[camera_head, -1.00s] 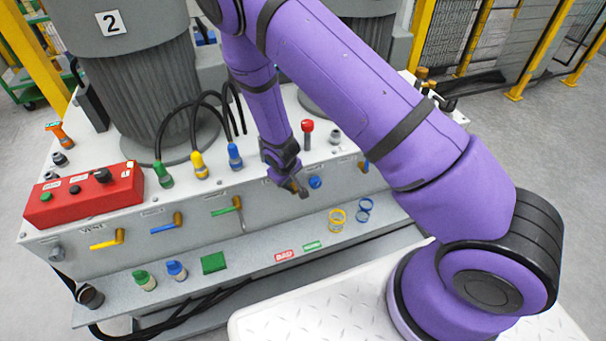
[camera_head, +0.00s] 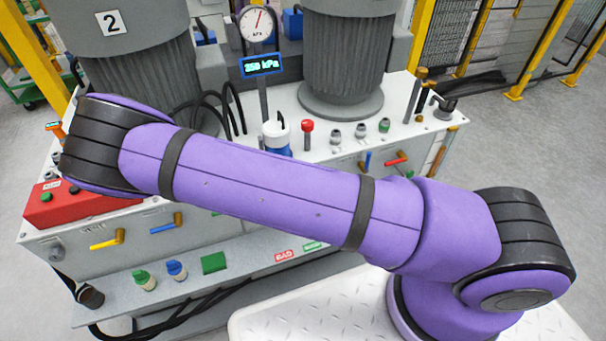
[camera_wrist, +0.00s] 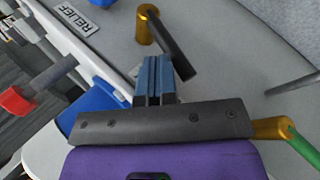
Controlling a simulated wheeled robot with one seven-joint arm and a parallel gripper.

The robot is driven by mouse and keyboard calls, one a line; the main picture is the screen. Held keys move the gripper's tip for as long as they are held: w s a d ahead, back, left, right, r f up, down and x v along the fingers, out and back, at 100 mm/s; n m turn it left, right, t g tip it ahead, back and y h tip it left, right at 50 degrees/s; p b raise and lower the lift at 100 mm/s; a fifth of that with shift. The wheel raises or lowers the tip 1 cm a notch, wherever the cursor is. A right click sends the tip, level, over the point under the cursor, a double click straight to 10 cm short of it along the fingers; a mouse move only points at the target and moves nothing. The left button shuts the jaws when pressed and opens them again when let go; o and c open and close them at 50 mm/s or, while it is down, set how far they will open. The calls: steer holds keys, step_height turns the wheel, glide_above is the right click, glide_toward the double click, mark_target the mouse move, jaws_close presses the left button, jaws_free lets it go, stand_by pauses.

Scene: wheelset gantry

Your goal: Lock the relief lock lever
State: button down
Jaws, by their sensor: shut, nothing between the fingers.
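In the wrist view, a lever (camera_wrist: 174,46) with a brass hub and a dark grey handle sits on the grey panel beside a RELIEF label (camera_wrist: 75,18). I take it as the relief lock lever. Its handle slants down to the right. My gripper (camera_wrist: 154,62) is shut and empty, its blue fingers just below the hub and left of the handle's free end. I cannot tell whether they touch the handle. A second label by the fingertips is partly hidden. In the head view, my arm hides the gripper and this part of the panel.
A green lever (camera_wrist: 305,150) is at lower right in the wrist view; a red-capped post (camera_wrist: 20,100) is at left. In the head view, yellow (camera_head: 105,240) and blue (camera_head: 163,228) levers line the panel. A gauge display (camera_head: 262,66) reads 250 kPa. Small fittings stand on the shelf.

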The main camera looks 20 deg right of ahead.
steer(key=shift+a+f, duration=0.25)
steer(key=shift+f, duration=0.05)
stand_by(0.6)
steer(key=v, duration=1)
steer(key=shift+a+r, duration=0.25)
steer(key=shift+s, duration=0.15)
